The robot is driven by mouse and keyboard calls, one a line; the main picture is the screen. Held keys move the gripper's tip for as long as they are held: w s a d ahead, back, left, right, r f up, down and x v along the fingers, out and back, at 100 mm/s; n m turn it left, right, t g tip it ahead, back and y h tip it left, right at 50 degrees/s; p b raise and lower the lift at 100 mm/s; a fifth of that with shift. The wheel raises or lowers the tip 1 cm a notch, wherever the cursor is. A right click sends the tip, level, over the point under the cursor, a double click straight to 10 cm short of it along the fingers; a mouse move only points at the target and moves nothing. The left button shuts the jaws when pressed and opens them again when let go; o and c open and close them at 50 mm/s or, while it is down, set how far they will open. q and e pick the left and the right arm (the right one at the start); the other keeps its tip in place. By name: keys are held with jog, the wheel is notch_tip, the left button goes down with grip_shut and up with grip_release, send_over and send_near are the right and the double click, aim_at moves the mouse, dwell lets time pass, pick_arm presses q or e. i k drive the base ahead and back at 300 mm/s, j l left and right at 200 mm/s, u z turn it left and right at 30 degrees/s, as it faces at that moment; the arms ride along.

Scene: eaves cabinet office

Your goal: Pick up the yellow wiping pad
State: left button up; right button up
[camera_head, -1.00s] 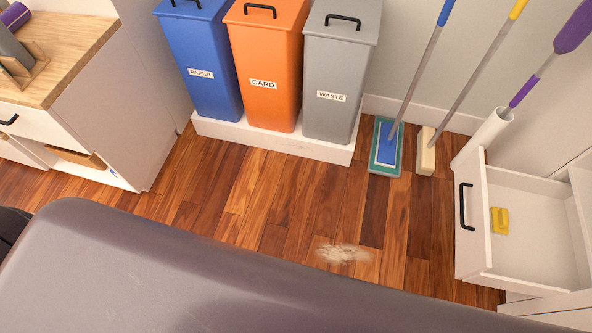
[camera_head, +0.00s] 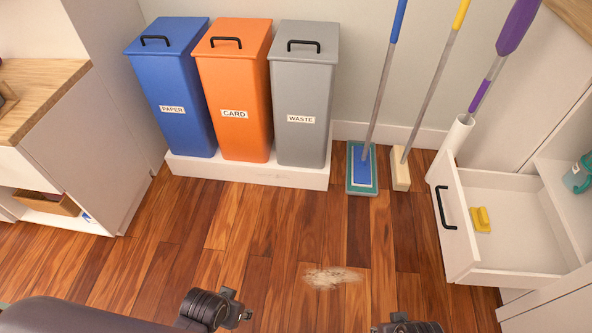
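The yellow wiping pad (camera_head: 481,219) lies on the floor of the open white drawer (camera_head: 505,183) at the right. It is small, with a raised part on top, and nothing covers it. My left gripper (camera_head: 232,309) shows as a dark shape at the bottom edge, left of centre. My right gripper (camera_head: 408,326) only just shows at the bottom edge and is mostly cut off. Both are well apart from the pad, to the left of the drawer and nearer to me. Their fingers are not clear enough to tell open from shut.
Blue (camera_head: 172,90), orange (camera_head: 235,95) and grey (camera_head: 303,100) bins stand on a white plinth. A blue-green mop (camera_head: 361,170) and a cream broom (camera_head: 400,170) lean on the wall. Pale dust (camera_head: 332,277) lies on the clear wooden floor. A teal mug (camera_head: 578,175) stands at right.

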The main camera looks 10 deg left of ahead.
aim_at(479, 216)
jog(key=z, duration=1.3)
